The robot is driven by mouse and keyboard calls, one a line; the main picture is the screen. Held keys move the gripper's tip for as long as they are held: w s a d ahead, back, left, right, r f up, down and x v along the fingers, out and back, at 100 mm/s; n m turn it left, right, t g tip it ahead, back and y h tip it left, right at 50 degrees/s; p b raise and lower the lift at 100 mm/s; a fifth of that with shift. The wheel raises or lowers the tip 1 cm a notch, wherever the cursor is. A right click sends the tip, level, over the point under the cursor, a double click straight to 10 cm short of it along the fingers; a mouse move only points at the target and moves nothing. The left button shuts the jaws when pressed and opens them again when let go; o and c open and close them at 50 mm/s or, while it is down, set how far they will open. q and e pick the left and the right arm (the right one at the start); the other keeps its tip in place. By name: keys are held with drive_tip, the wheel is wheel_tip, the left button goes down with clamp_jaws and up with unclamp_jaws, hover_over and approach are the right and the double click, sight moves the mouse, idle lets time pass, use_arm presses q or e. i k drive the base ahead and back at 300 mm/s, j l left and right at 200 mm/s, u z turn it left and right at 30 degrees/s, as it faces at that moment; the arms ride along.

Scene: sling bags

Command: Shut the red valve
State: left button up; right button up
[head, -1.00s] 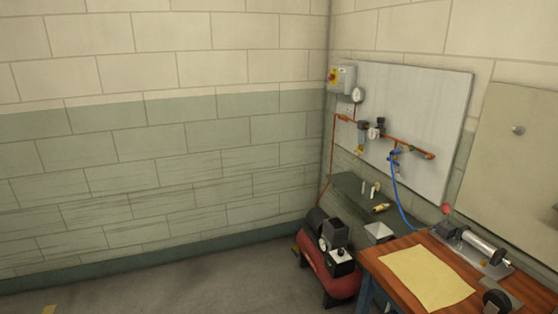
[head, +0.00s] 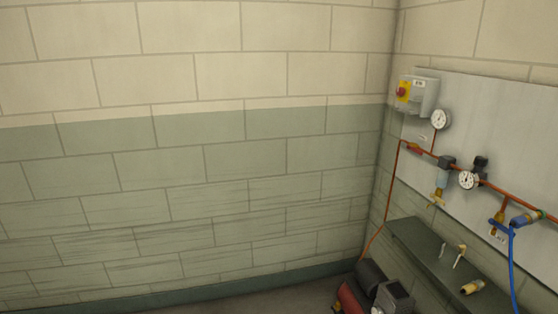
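A copper pipe (head: 474,180) runs along a pale wall board (head: 467,125) at the right. Near its left end, below a round gauge (head: 440,119), sits a small orange-red fitting (head: 414,148); it may be the red valve, but it is too small to tell how its handle stands. A blue-handled valve (head: 502,228) hangs lower on the pipe at right. Neither of my grippers is in view.
A grey box with a red knob on yellow (head: 402,91) is above the pipe. A filter unit and second gauge (head: 468,180) sit mid-pipe. A dark shelf (head: 432,258) holds small fittings. A red compressor (head: 351,299) stands below. A blue hose (head: 513,270) hangs at right.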

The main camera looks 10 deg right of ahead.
sight(408, 146)
drive_tip(key=i+l+z, duration=0.15)
drive_tip(key=i+z, duration=0.3)
drive_tip(key=i, duration=0.15)
drive_tip(key=i+j+z, duration=0.1)
drive_tip(key=i+z, duration=0.4)
drive_tip(key=i, duration=0.15)
drive_tip(key=i+l+z, duration=0.4)
drive_tip(key=i+l, duration=0.15)
